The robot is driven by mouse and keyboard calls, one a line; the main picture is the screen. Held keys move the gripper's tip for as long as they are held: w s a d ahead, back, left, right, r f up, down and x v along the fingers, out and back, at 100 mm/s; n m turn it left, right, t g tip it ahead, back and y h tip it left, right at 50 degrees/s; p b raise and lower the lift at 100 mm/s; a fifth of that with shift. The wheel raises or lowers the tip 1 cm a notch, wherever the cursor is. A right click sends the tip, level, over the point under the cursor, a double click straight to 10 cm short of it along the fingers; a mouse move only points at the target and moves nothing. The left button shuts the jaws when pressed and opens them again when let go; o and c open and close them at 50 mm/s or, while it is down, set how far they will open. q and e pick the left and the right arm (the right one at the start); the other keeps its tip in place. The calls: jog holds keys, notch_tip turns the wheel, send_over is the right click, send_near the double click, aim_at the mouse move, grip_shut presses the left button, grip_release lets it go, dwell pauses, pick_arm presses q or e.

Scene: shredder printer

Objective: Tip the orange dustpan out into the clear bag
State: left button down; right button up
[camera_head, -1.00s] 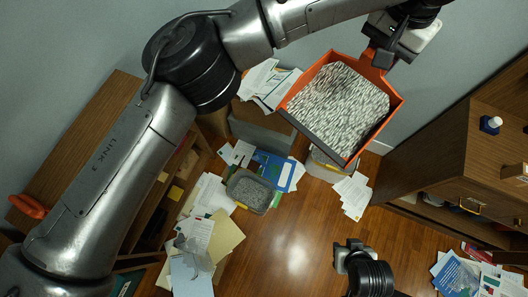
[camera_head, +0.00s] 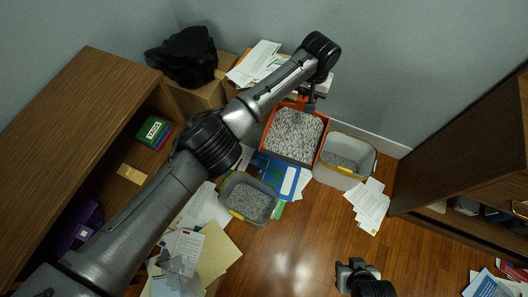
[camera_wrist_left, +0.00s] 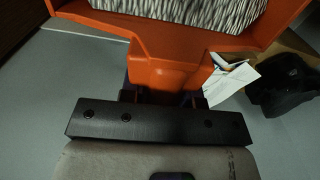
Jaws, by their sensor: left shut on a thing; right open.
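The orange dustpan (camera_head: 267,131) is full of grey-white shredded paper and sits left of a pale bin (camera_head: 343,178). My left gripper (camera_head: 310,103) is shut on its handle, which also shows in the left wrist view (camera_wrist_left: 172,62). The pale bin has a yellow front edge and some shreds inside. I cannot tell whether the dustpan touches the bin. A crumpled see-through piece (camera_head: 176,266), maybe the clear bag, lies on papers at lower left. My right gripper (camera_head: 352,268) is open and empty over the floor; its fingertips are hard to make out.
A grey bin (camera_head: 230,185) with shreds stands on the floor at centre left. A black bag (camera_head: 182,56) lies on a cardboard box (camera_head: 195,97) at the back. Wooden shelves stand left (camera_head: 70,110) and right (camera_head: 460,170). Papers litter the floor; the centre front is clear.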

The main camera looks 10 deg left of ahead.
pick_arm(q)
jog(key=s+a+f+b, duration=0.1)
jog(key=a+f+b, duration=0.3)
jog(key=f, duration=0.7)
jog(key=a+f+b, duration=0.4)
jog(key=f, duration=0.7)
jog(key=s+a+f+b, duration=0.1)
jog(key=a+f+b, duration=0.3)
jog(key=f, duration=0.7)
jog(key=shift+s+a+f, duration=0.2)
jog(key=shift+s, duration=0.1)
